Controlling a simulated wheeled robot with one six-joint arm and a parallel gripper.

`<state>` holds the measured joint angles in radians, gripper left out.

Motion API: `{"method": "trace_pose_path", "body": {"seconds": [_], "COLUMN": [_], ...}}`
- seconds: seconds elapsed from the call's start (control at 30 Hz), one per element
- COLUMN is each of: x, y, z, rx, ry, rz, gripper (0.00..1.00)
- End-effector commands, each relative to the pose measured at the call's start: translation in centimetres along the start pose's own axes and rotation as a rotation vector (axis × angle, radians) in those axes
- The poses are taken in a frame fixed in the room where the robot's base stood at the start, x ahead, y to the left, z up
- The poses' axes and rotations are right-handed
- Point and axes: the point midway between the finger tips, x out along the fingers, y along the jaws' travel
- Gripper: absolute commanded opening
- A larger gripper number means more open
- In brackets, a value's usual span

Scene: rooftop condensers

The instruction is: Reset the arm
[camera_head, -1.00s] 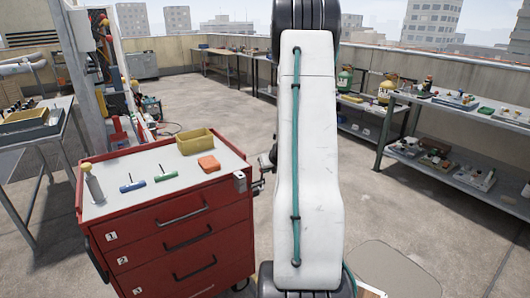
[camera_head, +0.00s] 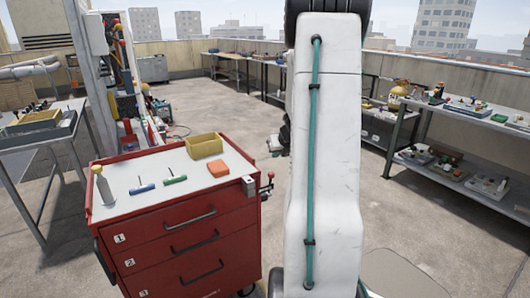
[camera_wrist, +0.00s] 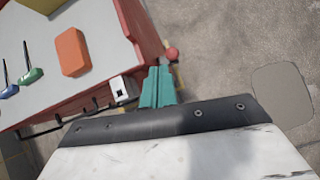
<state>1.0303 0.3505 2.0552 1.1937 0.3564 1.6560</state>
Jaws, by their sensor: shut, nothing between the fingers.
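My gripper shows in the wrist view as two teal fingers (camera_wrist: 157,88), pressed together and empty. They are in the picture just off the edge of the red tool cart (camera_wrist: 130,25), near a small grey-and-white fitting on its corner. I cannot tell how high they are. In the head view my white arm stands upright right of the cart (camera_head: 190,240).
On the cart top are a yellow bin (camera_head: 205,145), an orange block (camera_head: 217,169), a blue-handled tool (camera_head: 142,188), a green-handled tool (camera_head: 174,179) and a bottle (camera_head: 103,186). A red-knobbed lever (camera_head: 269,181) juts from its right side. A loaded shelf (camera_head: 455,150) stands right.

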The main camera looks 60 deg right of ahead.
Motion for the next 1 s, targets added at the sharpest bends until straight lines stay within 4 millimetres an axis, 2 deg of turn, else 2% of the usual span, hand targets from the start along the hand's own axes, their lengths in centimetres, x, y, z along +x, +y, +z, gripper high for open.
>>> {"method": "trace_pose_path", "body": {"seconds": [0.37, 0.47, 0.57, 0.67, 0.77, 0.87, 1.0], "x": [0.0, 0.0, 0.0, -1.8, -4.5, -7.9, -14.1], "y": [0.0, 0.8, 2.5, 5.5, 10.3, 15.2, 22.0], "z": [0.0, -0.3, -2.3, -4.2, -5.8, -7.6, -11.4], "rx": [-0.03, -0.147, -0.371, -0.675, -1.018, -1.36, -1.893], "ry": [0.0, 0.008, 0.047, 0.07, 0.07, 0.054, 0.009], "rz": [0.002, 0.037, 0.121, 0.236, 0.372, 0.511, 0.734], "gripper": [0.0, 0.0, 0.0, 0.0, 0.0, 0.0, 0.0]}}
